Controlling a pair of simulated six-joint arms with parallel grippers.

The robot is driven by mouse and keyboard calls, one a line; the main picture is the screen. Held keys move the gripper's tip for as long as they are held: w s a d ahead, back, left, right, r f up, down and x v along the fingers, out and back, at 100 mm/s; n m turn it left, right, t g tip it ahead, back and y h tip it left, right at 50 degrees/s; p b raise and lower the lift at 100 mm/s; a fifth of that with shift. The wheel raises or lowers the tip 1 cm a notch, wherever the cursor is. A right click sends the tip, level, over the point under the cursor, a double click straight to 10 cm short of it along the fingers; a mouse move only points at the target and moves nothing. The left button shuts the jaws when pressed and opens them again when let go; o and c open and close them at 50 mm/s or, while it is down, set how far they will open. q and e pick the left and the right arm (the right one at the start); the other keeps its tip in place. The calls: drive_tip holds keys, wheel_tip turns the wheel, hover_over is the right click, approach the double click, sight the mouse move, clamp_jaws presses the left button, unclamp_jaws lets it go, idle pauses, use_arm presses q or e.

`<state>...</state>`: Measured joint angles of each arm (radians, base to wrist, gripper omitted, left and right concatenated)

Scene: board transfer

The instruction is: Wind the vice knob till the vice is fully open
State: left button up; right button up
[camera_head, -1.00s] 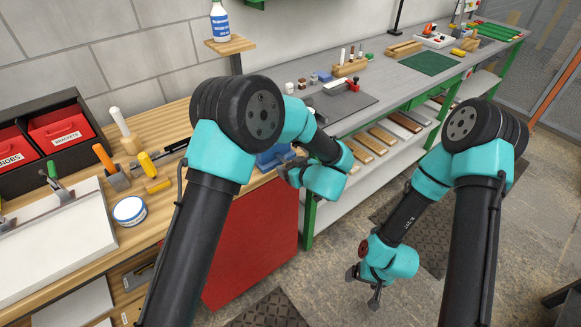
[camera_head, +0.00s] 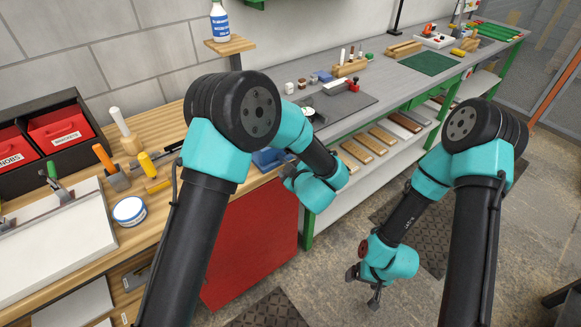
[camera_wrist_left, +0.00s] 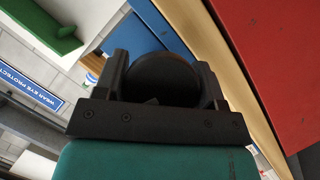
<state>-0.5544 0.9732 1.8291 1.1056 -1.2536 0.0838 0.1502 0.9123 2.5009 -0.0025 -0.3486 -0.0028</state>
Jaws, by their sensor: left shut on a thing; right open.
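The blue vice (camera_head: 268,160) sits at the right end of the wooden bench in the head view, partly hidden behind my left arm. Its blue body (camera_wrist_left: 165,30) also shows at the top of the left wrist view. The round dark knob (camera_wrist_left: 162,78) lies between the two fingers of my left gripper (camera_wrist_left: 161,84), which is shut on it. In the head view the knob is hidden by my left wrist, and how far apart the vice jaws stand cannot be told. My right gripper (camera_head: 363,287) is open and empty, low over the floor, away from the vice.
A red panel (camera_head: 250,245) forms the bench front below the vice. A chisel (camera_head: 112,170), a yellow-handled tool (camera_head: 147,165) and a round tin (camera_head: 130,211) lie left of my left arm. A grey bench (camera_head: 400,85) runs behind. Open floor lies around my right gripper.

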use_arm(q)
drive_tip(key=shift+n+t+h, duration=0.3)
drive_tip(key=shift+n+t, duration=0.1)
drive_tip(key=shift+n, duration=0.6)
drive_tip(key=o, duration=0.9)
drive_tip(key=v, duration=1.7)
drive_tip(key=shift+s+f, duration=0.15)
drive_tip(key=shift+s, duration=0.1)
